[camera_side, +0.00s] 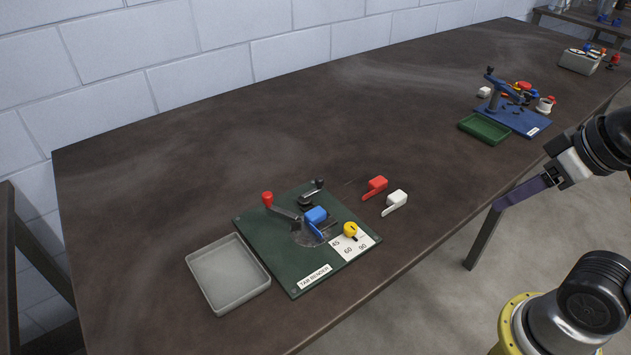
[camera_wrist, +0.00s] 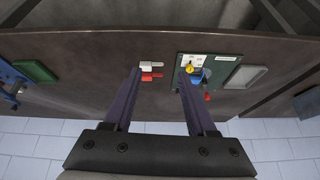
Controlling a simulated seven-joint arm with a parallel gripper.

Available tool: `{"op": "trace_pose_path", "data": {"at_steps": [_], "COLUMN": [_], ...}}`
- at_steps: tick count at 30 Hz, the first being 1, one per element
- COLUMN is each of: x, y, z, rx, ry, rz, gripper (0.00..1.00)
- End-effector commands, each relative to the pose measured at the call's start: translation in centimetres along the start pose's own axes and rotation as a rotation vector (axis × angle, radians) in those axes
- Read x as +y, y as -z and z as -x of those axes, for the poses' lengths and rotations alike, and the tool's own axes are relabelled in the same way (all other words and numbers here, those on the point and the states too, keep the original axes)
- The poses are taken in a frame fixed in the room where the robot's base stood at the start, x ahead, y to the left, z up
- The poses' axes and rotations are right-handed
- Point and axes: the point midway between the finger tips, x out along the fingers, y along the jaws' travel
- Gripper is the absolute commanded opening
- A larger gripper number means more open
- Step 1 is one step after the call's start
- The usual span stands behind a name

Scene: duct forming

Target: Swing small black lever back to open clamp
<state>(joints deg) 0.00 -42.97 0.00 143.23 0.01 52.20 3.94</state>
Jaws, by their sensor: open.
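The green tab bender board (camera_side: 270,255) lies on the table. On it, the small black lever (camera_side: 314,189) with its dark clamp base stands near the back edge, behind a blue block (camera_side: 316,215). A red-knobbed arm (camera_side: 268,198) is to its left and a yellow knob (camera_side: 350,230) to its right. In the wrist view the board (camera_wrist: 212,60) is partly covered by a finger, and I cannot make out the black lever there. My gripper (camera_side: 499,206) is open and empty, well right of the board; its two fingers (camera_wrist: 161,78) also show in the wrist view.
A grey tray (camera_side: 225,290) is at the board's left. A red piece (camera_side: 376,186) and a white piece (camera_side: 396,201) lie to its right. A green tray (camera_side: 485,129) and blue fixture (camera_side: 530,122) stand farther right. The table's middle is clear.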

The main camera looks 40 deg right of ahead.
Motion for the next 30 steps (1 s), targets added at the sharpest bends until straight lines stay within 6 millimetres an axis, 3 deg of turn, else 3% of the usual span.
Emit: {"op": "trace_pose_path", "data": {"at_steps": [2,5,12,17,23,30], "x": [0.0,-0.1,-1.0,-2.0,-3.8,-6.4], "y": [0.1,2.0,9.4,15.7,23.1,29.7], "z": [0.4,2.3,5.3,5.5,3.0,-3.8], "rx": [-0.008,0.014,-0.019,-0.072,-0.147,-0.236], "ry": [-0.001,0.002,0.0,-0.019,-0.064,-0.141], "rz": [-0.081,-0.222,-0.537,-0.735,-0.938,-1.094], "gripper": [0.57,0.57,0.57,0.57,0.57,0.57]}}
